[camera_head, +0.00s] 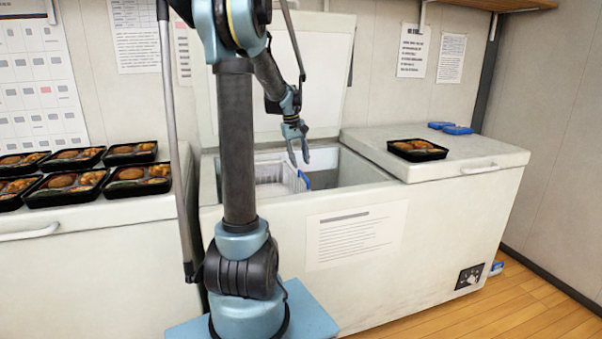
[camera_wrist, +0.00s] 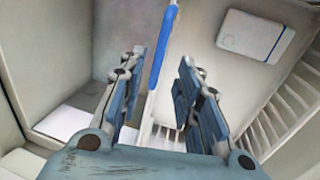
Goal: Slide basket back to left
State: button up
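The white basket (camera_head: 272,190) sits inside the open chest freezer, toward its left part. Its blue handle (camera_head: 304,180) is at the basket's right end. My gripper (camera_head: 300,162) points down into the freezer opening, just above the handle. In the wrist view my gripper (camera_wrist: 161,62) has its fingers apart, with the blue handle (camera_wrist: 163,45) running lengthwise in the gap between them. I see no clear contact, and cannot tell how deep the handle sits between the fingers. White slatted basket-like walls (camera_wrist: 280,110) show at the right. My arm hides part of the basket.
The freezer's (camera_head: 430,215) raised lid stands behind the opening. Its closed right lid carries one bento tray (camera_head: 417,150) and blue items (camera_head: 450,128). Several bento trays (camera_head: 70,185) lie on the left freezer. A white item with a blue edge (camera_wrist: 255,35) lies inside the freezer.

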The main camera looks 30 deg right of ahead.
aim_at(303, 174)
jog(key=shift+s+d+f, duration=0.1)
jog(key=shift+d+f, duration=0.1)
jog(key=shift+f, duration=0.7)
jog(key=shift+d+f, duration=0.15)
jog(key=shift+f, duration=0.8)
jog(key=shift+s+d+f, duration=0.1)
jog(key=shift+d+f, duration=0.1)
jog(key=shift+f, duration=0.7)
grip_shut()
